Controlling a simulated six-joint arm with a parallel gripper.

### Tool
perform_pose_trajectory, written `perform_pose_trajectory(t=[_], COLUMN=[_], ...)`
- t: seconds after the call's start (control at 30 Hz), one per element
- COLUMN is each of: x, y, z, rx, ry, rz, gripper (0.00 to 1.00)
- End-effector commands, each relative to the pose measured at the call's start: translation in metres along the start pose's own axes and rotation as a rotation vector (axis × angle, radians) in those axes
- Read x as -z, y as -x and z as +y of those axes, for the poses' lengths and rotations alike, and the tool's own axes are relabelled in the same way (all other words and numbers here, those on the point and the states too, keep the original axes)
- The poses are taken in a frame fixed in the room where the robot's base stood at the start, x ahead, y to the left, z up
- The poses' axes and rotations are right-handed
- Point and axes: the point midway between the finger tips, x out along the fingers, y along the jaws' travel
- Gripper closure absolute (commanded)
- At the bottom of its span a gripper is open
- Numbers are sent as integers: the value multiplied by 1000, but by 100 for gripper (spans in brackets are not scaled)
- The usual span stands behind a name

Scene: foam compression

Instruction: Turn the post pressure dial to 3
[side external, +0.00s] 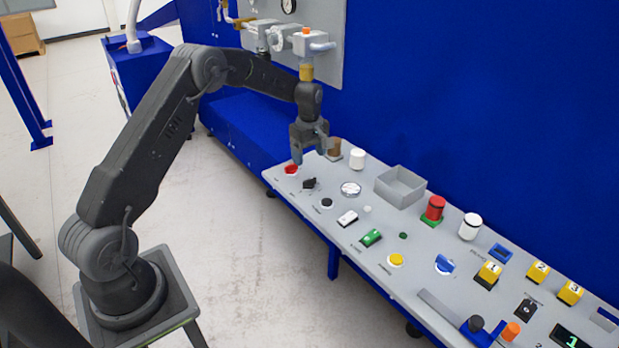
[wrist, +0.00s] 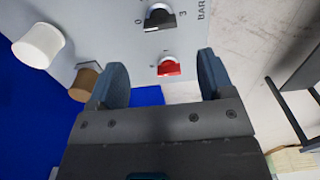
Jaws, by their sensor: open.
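A black dial (wrist: 160,18) with the marks 0 and 3 and the word BAR beside it sits on the grey panel in the wrist view. It also shows in the side view (side external: 310,184), at the panel's left end. Its exact setting is hard to read. A red knob (wrist: 168,67) is nearer my gripper, and it also shows in the side view (side external: 292,170). My gripper (side external: 310,157) is open and empty above the panel's left end. In the wrist view its fingers (wrist: 163,72) appear on either side of the red knob, with no clear contact. The black dial lies beyond the fingertips.
The grey panel (side external: 330,232) holds several buttons and switches to the right. A white cylinder (side external: 357,159), a brown cylinder (side external: 335,147) and an open grey box (side external: 400,187) stand near my gripper. A blue wall (side external: 450,110) rises behind the panel. Pipework (side external: 290,38) is above.

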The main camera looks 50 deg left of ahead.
Motion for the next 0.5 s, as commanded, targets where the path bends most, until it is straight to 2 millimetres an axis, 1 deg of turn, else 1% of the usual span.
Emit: perform_pose_trajectory(t=[0.03,0.2,0.33,0.5], x=[0,-1,0,0], y=[-12,-46,-66,-81], z=[-1,-1,0,0], rx=[4,4,2,0], ry=[-1,-1,-2,-2], rz=[-2,-2,-1,0], gripper=[26,26,26,26])
